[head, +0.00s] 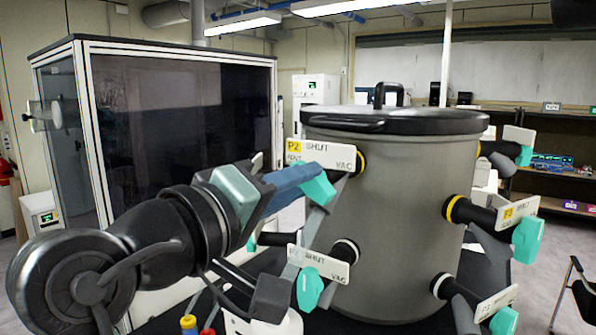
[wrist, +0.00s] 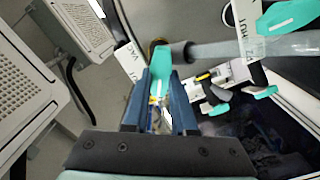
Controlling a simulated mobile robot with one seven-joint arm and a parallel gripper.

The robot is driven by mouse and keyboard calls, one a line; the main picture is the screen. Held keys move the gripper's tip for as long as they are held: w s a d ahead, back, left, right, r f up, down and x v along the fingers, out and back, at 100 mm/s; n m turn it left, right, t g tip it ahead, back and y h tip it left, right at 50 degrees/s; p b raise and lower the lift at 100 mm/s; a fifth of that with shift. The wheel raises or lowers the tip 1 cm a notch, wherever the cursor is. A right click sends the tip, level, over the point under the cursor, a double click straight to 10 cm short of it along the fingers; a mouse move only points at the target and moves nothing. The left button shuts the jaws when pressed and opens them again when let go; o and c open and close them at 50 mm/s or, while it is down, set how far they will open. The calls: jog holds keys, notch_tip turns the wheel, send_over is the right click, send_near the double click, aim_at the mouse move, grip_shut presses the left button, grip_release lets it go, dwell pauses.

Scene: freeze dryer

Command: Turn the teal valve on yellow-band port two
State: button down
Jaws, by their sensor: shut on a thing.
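The yellow-band port two (head: 361,160) is at the upper left of the grey drum in the head view. Its label plate (head: 322,154) has a yellow P2 tag and reads SHUT and VAC. Its teal valve (head: 319,188) hangs just below the plate. My gripper (head: 303,178) reaches it from the left with its blue fingers shut on the valve. In the wrist view the same teal valve (wrist: 160,64) shows between the fingertips of my gripper (wrist: 158,88). The fingers hide part of it.
A second port plate marked P2 with a white tag (head: 319,263) and its teal valve (head: 309,289) sit just below. More ports with teal valves (head: 527,240) stick out on the drum's right side. A dark-fronted cabinet (head: 180,130) stands behind my arm.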

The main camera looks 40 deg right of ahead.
jog(key=shift+n, duration=0.3)
dwell(0.4)
jog(key=c, duration=0.7)
grip_release()
jog(key=shift+a, duration=0.15)
jog(key=b+v, duration=0.5)
jog(key=v, duration=0.7)
jog(key=shift+s+a, duration=0.2)
jog(key=shift+a, duration=0.1)
